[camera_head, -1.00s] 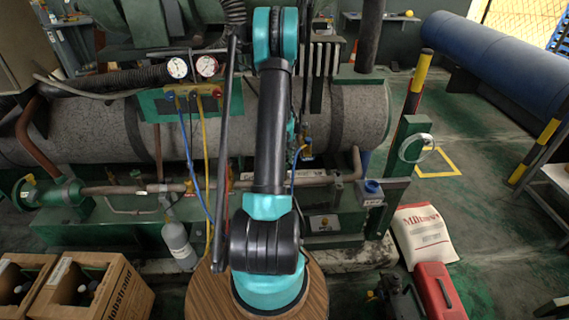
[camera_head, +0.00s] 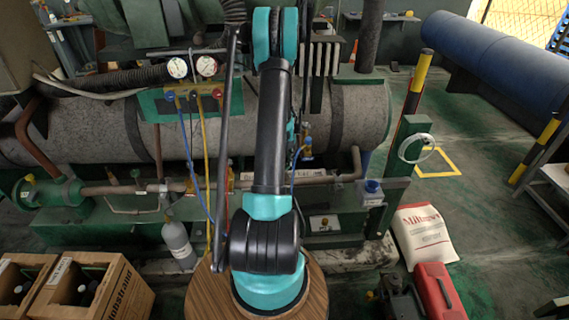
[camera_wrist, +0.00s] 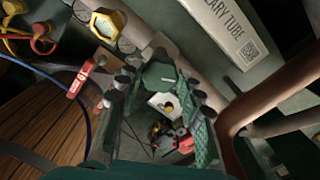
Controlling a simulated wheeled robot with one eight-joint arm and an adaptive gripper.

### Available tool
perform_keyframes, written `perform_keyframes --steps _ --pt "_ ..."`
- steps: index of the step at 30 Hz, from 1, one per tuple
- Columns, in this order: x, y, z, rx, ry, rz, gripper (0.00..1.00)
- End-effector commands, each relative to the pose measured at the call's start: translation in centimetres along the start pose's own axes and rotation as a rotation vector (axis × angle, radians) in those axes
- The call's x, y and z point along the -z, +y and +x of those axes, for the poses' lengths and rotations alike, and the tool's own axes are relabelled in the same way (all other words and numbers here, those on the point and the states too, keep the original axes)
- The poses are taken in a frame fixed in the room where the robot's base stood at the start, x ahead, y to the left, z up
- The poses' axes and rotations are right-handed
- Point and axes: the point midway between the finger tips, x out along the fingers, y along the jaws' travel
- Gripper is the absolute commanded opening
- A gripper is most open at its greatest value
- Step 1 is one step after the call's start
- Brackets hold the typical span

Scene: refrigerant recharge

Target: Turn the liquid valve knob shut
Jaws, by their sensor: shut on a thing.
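My gripper (camera_wrist: 163,92) shows in the wrist view, its two dark green textured fingers on either side of a green faceted knob (camera_wrist: 158,74), which looks like the liquid valve knob. The gripper is shut on this knob near the fingertips. The knob's exact turn and its stem cannot be made out. In the head view the gripper and knob are hidden behind my own arm.
A yellow hexagonal fitting (camera_wrist: 106,24) and a red hose valve handle (camera_wrist: 79,80) lie close at the left in the wrist view. A copper pipe (camera_wrist: 265,92) runs at the right. The gauge manifold (camera_head: 193,95) stands left of my arm.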

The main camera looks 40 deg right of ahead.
Motion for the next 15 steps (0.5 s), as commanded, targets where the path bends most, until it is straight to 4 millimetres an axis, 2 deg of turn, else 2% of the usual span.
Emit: perform_keyframes --steps 15 --pt "-0.01 -0.02 -0.01 0.0 0.0 0.377 0.08"
